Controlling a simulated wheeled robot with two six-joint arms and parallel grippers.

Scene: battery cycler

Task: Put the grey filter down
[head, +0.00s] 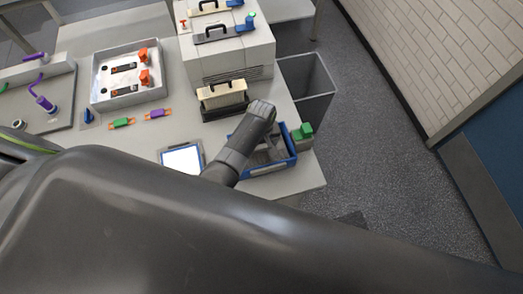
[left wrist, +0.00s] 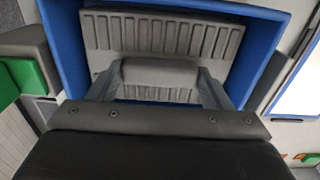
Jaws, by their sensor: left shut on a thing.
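The grey filter (left wrist: 160,35) has a ribbed face and a raised grip. In the left wrist view it lies within the walls of a blue bin (left wrist: 58,40). My left gripper (left wrist: 160,78) is shut on the filter's grip, one finger on each side. I cannot tell whether the filter rests on the bin's floor. In the head view the blue bin (head: 275,169) stands at the table's front right, with grey parts inside, partly hidden by my left arm. My right gripper is not in view.
A green-topped block (head: 303,132) stands right of the bin. A white panel with a blue edge (head: 182,160) lies left of it. Behind are a cream block with a handle (head: 222,98) and a grey machine (head: 225,60). An open grey container (head: 308,85) stands beyond the table edge.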

